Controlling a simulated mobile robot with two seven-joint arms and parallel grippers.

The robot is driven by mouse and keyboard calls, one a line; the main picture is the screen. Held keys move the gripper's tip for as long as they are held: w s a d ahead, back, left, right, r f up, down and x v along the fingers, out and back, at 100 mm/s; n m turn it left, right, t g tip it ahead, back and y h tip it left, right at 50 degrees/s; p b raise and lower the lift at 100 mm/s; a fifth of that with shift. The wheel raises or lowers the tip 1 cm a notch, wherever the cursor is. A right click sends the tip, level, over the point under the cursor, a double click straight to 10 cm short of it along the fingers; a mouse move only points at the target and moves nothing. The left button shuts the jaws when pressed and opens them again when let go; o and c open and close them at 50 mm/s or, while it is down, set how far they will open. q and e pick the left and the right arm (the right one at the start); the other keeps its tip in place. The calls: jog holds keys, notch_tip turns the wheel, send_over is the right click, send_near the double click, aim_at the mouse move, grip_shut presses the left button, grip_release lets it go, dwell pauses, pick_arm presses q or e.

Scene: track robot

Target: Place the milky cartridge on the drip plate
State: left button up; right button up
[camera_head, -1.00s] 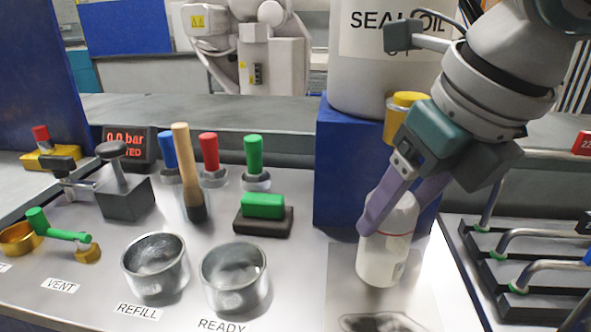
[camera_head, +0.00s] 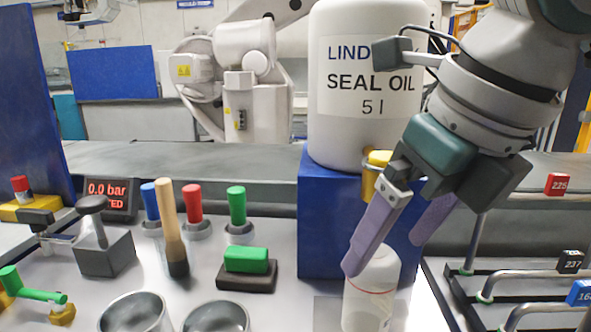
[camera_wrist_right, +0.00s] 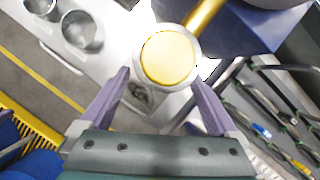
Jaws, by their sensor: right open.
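The milky cartridge (camera_head: 368,303), a white bottle with a thin red line, stands upright under the yellow tap (camera_head: 375,172). It stands on or at the grey drip plate (camera_head: 327,312), whose edge shows beside it; its base is cut off in the head view. In the right wrist view, its white rim (camera_wrist_right: 146,67) shows around the round yellow tap part (camera_wrist_right: 168,58). My right gripper (camera_head: 390,252) is open and empty, its purple fingers near the cartridge's top. In the wrist view the cartridge lies beyond the fingertips. My left gripper is out of view.
A seal oil drum (camera_head: 335,110) stands on a blue block (camera_head: 325,225) behind the cartridge. A rack with metal handles (camera_head: 530,280) is at the right. Metal cups (camera_head: 135,315), coloured knobs and a brush (camera_head: 170,225) are at the left.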

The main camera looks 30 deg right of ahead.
jog(key=p+v, duration=0.1)
jog(key=v, duration=0.7)
